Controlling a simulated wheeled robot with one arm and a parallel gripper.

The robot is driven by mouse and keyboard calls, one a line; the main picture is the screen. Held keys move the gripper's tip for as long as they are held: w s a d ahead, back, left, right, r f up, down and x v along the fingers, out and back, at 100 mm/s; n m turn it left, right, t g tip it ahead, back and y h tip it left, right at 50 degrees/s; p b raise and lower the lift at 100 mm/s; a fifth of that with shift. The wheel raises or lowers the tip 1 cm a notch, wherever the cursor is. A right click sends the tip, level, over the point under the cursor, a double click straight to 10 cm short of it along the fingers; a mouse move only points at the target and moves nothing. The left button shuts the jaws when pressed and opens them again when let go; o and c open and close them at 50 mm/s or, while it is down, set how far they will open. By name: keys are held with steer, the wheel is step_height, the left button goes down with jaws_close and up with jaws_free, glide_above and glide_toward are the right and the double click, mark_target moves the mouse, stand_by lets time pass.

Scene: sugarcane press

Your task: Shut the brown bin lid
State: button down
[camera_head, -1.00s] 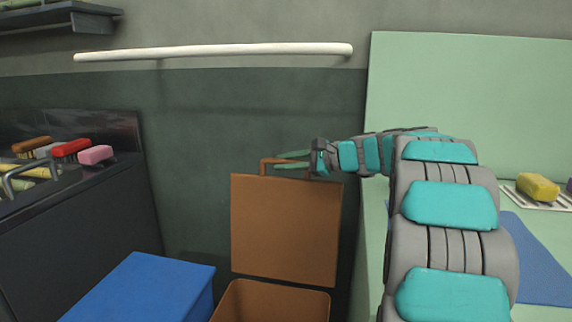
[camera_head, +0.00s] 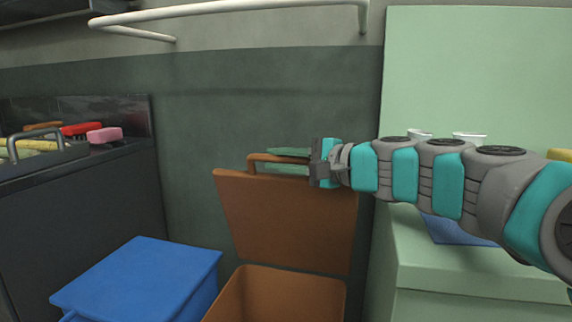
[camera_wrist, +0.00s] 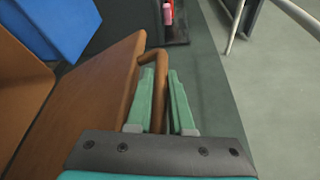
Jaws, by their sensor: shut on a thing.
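The brown bin (camera_head: 279,300) stands open at the lower middle of the head view. The lid (camera_wrist: 90,95) fills the left of that view.
A blue bin (camera_head: 140,280) with its lid down stands left of the brown bin. A dark counter (camera_head: 80,210) with brushes is at far left. A pale green cabinet (camera_head: 460,275) stands at right. A white rail (camera_head: 240,8) runs along the wall above.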

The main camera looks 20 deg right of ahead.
steer(key=shift+s+a+f+b, duration=0.2)
steer(key=shift+s+a+f, duration=0.2)
steer(key=shift+s, duration=0.25)
steer(key=shift+s+a+f+b, duration=0.2)
steer(key=shift+s+a+f, duration=0.2)
steer(key=shift+s, duration=0.25)
steer(key=shift+s+a+f+b, duration=0.2)
steer(key=shift+s+a+f, duration=0.1)
steer(key=shift+s+a, duration=0.3)
steer(key=shift+d, duration=0.1)
steer(key=c, duration=0.8)
jaws_free()
steer(key=shift+s, duration=0.15)
steer(key=v, duration=0.7)
steer(key=shift+s+d, duration=0.2)
steer(key=shift+s, duration=0.05)
